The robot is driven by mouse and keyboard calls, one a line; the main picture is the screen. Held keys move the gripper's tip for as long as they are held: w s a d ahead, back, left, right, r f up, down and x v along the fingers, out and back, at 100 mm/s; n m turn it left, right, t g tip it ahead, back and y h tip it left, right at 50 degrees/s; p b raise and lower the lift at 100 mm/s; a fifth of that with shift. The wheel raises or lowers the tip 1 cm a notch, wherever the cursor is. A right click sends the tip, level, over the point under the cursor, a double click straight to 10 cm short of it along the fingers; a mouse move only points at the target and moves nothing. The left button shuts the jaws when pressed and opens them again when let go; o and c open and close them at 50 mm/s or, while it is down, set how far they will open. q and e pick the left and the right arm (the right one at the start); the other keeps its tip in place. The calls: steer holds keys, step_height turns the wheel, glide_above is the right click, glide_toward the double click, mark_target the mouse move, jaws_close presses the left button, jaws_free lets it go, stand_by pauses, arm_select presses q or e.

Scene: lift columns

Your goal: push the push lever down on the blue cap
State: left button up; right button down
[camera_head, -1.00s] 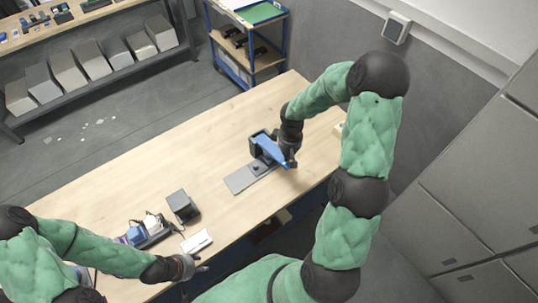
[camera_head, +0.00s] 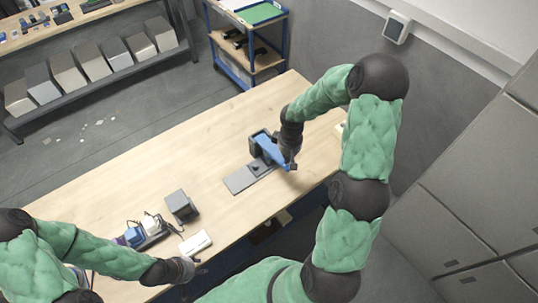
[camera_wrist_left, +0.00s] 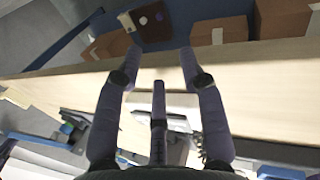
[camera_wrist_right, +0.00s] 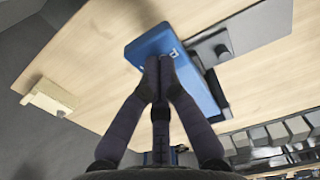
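The press device stands on the wooden table, with a grey base plate (camera_head: 238,181), a dark housing and a blue push lever (camera_head: 267,148). The lever also shows large in the right wrist view (camera_wrist_right: 150,44). My right gripper (camera_head: 289,164) is at the lever's near end. In the right wrist view (camera_wrist_right: 160,64) its fingertips are together over the blue lever; whether they touch it I cannot tell. A small grey round piece (camera_wrist_right: 217,50) sits on the plate beside the lever. I cannot make out a blue cap under the lever. My left gripper (camera_wrist_left: 156,72) is open and empty near the table's front edge.
A dark box (camera_head: 181,206), a white flat box (camera_head: 195,243) and a holder with a blue piece (camera_head: 134,235) and a white piece (camera_head: 150,224) are on the table's left part. A pale block (camera_wrist_right: 50,98) lies near the right edge. The table's back middle is clear.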

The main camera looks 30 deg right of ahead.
arm_select(q)
steer(key=shift+s+f+b, duration=0.1)
steer(key=shift+f+b, duration=0.6)
arm_select(e)
steer(key=shift+s+f, duration=0.1)
steer(key=shift+f, duration=0.7)
arm_select(q)
steer(key=shift+d+f+b, duration=0.15)
steer(key=shift+f+b, duration=0.35)
steer(key=shift+f, duration=0.05)
arm_select(e)
steer(key=shift+d+f, duration=0.15)
steer(key=shift+f, duration=0.4)
arm_select(q)
steer(key=shift+o, duration=0.5)
steer(key=shift+s+f+b, duration=0.1)
steer(key=shift+f+b, duration=0.5)
arm_select(e)
steer(key=shift+f, duration=0.3)
arm_select(q)
steer(key=shift+c, duration=0.5)
steer(key=shift+f, duration=0.1)
arm_select(e)
steer(key=shift+a, duration=0.3)
arm_select(q)
steer(key=shift+a+f, duration=0.1)
steer(key=shift+a, duration=0.1)
